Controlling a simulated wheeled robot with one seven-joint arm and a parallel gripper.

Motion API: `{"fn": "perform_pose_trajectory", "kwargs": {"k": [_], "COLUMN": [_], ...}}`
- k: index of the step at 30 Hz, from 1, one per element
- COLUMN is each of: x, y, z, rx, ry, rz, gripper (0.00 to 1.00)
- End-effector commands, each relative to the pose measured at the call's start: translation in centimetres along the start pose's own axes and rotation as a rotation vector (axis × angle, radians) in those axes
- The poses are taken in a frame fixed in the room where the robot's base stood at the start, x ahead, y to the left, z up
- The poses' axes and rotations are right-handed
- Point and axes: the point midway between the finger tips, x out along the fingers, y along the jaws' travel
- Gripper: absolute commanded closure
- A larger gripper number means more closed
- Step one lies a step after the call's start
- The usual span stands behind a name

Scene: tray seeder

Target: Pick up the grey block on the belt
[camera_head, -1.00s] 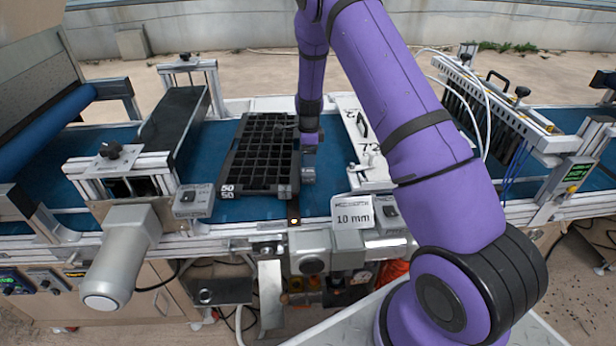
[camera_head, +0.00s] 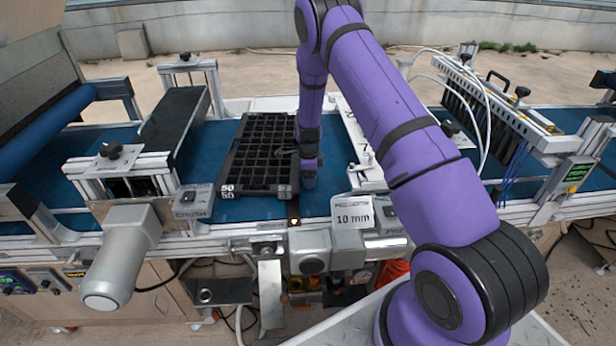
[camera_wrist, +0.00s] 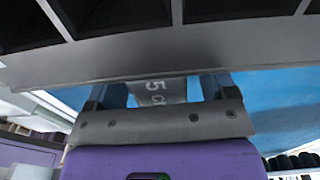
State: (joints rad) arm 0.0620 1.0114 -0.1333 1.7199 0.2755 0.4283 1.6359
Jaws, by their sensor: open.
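The grey block (camera_wrist: 160,90) stands on the blue belt (camera_head: 232,208), close beside the black cell tray (camera_head: 258,193). In the wrist view part of its face shows, with white marking that reads like "5 c". My gripper (camera_wrist: 162,92) is open, with one finger on each side of the block; I cannot tell whether either finger touches it. In the camera_head view my gripper (camera_head: 309,178) is low over the belt at the tray's right side and mostly hides the block.
The tray's side wall (camera_wrist: 150,62) lies right by the fingers in the wrist view. A white plate with a "10 mm" sign (camera_head: 352,212) stands to the right.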

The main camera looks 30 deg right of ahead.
Motion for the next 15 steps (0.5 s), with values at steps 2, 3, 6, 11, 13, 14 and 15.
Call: {"fn": "perform_pose_trajectory", "kwargs": {"k": [2,3,6,11,13,14,15], "x": [-0.01,-0.02,-0.03,-0.05,-0.05,-0.05,-0.06], "y": [0.01,0.01,0.01,-0.01,-0.01,-0.01,-0.01], "z": [0.00,0.00,-0.01,0.00,0.00,0.00,0.00], "rx": [0.000,0.000,0.000,0.000,-0.001,-0.001,-0.001], "ry": [0.000,0.000,0.000,0.000,0.000,0.000,0.000], "rz": [0.000,0.000,0.000,0.000,0.000,0.000,0.000], "gripper": [0.25,0.34,0.57,0.79,0.79,0.79,0.79]}}
